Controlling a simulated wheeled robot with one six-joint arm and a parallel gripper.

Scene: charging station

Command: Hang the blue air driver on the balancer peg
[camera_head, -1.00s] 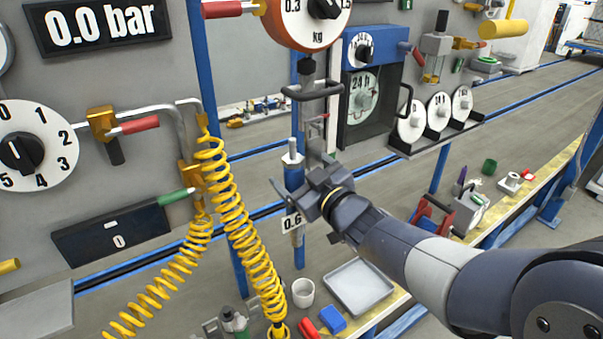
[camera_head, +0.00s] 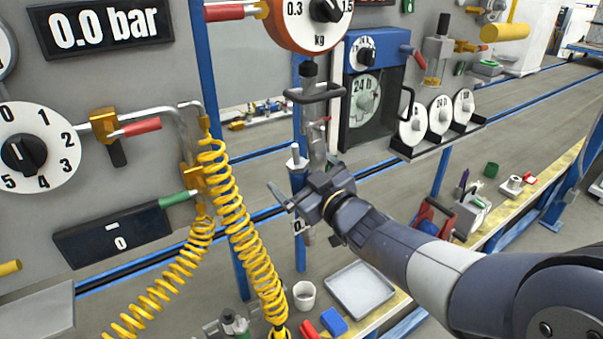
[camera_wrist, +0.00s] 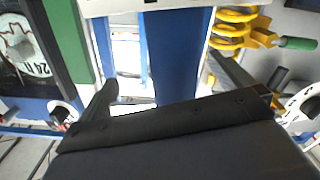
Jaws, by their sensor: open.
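The blue air driver (camera_head: 297,178) is roughly upright below the balancer (camera_head: 308,22), with its pale top showing above my gripper. My gripper (camera_head: 285,200) is open and overlaps the driver's middle in the head view, hiding much of it and its "0.6" label. In the wrist view the two dark fingers stand apart, with a wide blue surface (camera_wrist: 180,55) between them; I cannot tell whether it is the driver or the post. Grey metal parts (camera_head: 317,140) hang under the balancer's dark handle. The peg, and whether the driver touches it, cannot be made out.
Yellow coiled hoses (camera_head: 240,215) hang close to the left of my gripper. A blue cabinet with a 24 h dial (camera_head: 364,100) stands to the right. Below are a white cup (camera_head: 304,294), a grey tray (camera_head: 360,289) and a blue block (camera_head: 333,321).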

